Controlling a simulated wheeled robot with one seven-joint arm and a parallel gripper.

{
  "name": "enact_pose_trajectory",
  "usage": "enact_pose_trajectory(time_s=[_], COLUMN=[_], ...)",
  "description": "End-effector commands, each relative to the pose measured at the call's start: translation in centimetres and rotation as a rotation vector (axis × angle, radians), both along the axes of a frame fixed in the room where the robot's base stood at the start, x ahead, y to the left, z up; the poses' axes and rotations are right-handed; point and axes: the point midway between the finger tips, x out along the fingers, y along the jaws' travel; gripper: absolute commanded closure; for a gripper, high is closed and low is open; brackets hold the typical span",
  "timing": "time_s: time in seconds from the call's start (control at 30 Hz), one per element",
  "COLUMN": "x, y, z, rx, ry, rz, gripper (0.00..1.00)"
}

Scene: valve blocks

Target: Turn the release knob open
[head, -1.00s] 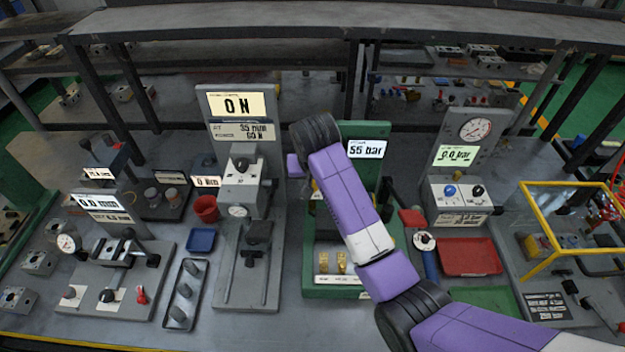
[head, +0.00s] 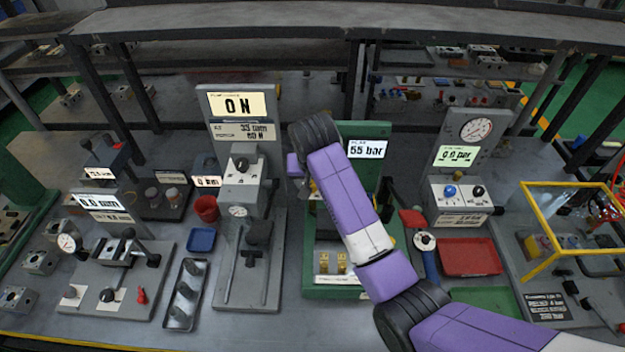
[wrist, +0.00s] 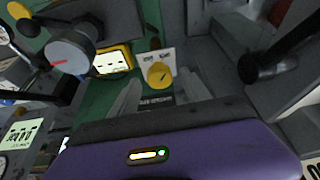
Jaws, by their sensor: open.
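A yellow round knob (wrist: 160,75) with a dark pointer mark sits in front of a small white label on the green station in the wrist view; the label is too small to read. My gripper (wrist: 158,92) is open, with one pale finger on each side of the knob's lower area. I cannot tell whether the fingers touch it. In the head view, my arm covers most of the green station (head: 322,292), and the knob and fingertips are hidden behind it.
A dark handle (wrist: 262,68) juts out at the right. In the head view, a display (head: 367,149) reads 55 bar, and a red tray (head: 469,257) lies to the right.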

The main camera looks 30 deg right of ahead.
Motion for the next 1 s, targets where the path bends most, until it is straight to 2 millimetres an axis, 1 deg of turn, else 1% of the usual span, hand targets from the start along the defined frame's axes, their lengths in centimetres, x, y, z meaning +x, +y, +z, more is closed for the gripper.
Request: enact_pose_trajectory(time_s=[0.07, 0.17, 0.4, 0.53, 0.7, 1.0], x=[-0.1, -0.3, -1.7, -2.1, -2.5, -2.5], y=[0.1, 0.3, 1.1, 1.4, 1.6, 1.6], z=[0.3, 1.2, 4.8, 6.4, 7.2, 7.2], rx=[0.0, 0.0, 0.001, 0.0, 0.0, 0.0], ry=[-0.001, -0.004, -0.005, -0.004, -0.001, 0.0], rz=[0.0, 0.001, 0.0, 0.001, 0.0, 0.0], gripper=[0.45, 0.45, 0.45, 0.45, 0.45, 0.45])
